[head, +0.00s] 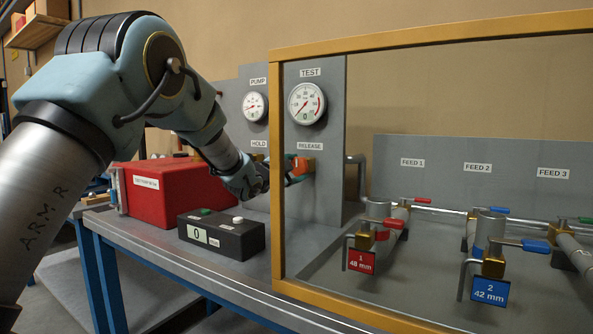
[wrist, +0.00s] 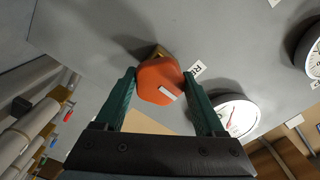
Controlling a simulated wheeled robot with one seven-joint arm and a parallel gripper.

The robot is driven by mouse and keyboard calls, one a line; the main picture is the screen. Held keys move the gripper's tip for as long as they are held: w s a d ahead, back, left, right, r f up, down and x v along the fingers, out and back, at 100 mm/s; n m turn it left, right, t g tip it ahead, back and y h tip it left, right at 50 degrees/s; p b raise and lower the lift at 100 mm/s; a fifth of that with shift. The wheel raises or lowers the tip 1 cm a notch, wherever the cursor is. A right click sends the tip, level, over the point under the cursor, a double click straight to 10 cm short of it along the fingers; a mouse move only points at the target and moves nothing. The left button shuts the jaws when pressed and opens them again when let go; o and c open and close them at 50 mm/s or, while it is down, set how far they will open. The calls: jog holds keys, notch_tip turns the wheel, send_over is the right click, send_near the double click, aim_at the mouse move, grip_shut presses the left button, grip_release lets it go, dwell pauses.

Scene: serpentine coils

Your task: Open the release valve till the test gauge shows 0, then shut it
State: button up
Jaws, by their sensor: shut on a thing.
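The release valve (wrist: 158,84) has an orange knob with a white mark, under the RELEASE label on the grey panel. It also shows in the head view (head: 304,164), partly hidden by my gripper. My gripper (head: 290,173) is shut on this knob, with one green finger on each side of it in the wrist view (wrist: 161,90). The test gauge (head: 306,103) is a round white dial above the valve, its red needle pointing to the lower left, near the low end. The exact reading is too small to tell. The test gauge also shows in the wrist view (wrist: 237,117).
The PUMP gauge (head: 254,106) is left of the test gauge. A red box (head: 172,190) and a black box (head: 222,238) with a 0 display stand on the bench. A yellow frame (head: 277,200) stands close right of my arm, before feed pipes with coloured handles.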

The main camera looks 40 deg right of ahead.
jog(key=o, duration=1.3)
jog(key=shift+o, duration=0.2)
jog(key=shift+a, duration=0.1)
jog(key=b+v, duration=0.2)
jog(key=v, duration=0.8)
jog(key=shift+a, duration=0.25)
jog(key=shift+s, duration=0.1)
